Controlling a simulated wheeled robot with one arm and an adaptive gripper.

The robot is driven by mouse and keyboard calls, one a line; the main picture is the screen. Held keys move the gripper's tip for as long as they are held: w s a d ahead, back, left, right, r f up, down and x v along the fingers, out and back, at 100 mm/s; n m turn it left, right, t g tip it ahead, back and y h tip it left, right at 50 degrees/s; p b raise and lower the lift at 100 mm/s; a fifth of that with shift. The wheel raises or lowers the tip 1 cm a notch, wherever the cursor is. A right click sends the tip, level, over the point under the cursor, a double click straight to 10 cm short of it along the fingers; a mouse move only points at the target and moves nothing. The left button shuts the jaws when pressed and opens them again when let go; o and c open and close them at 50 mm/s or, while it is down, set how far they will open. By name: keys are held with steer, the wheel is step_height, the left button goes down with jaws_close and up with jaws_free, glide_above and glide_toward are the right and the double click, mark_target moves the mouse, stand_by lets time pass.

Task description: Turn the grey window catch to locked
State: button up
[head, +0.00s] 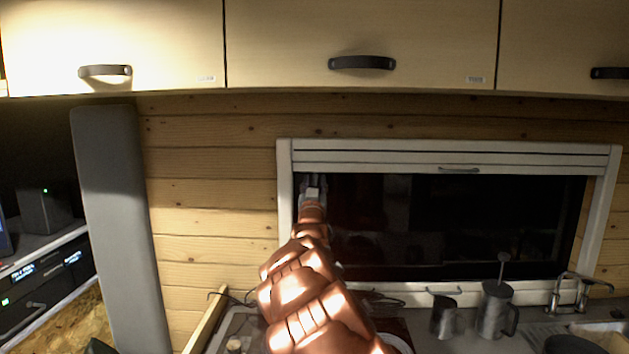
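The window (450,225) has dark glass in a white frame (285,220), set in a wood-plank wall. My gripper (313,184) is at the upper left corner of the glass, just inside the left side of the frame, seen from behind. Its fingers are small and dark against the glass, so I cannot tell whether they are open or shut, or whether they touch anything. I cannot make out the grey window catch; it may be hidden behind my gripper or arm. My copper-coloured arm covers the lower left of the window.
Cabinets (360,30) with dark handles overhang the window. A slatted blind (400,157) is rolled up at its top. Below stand a metal mug (444,317), a French press (495,312) and a tap (580,290). A tall grey panel (112,220) stands left.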

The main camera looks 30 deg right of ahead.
steer(key=shift+w+d, duration=0.25)
steer(key=shift+w, duration=0.05)
steer(key=shift+c, duration=0.3)
jaws_close()
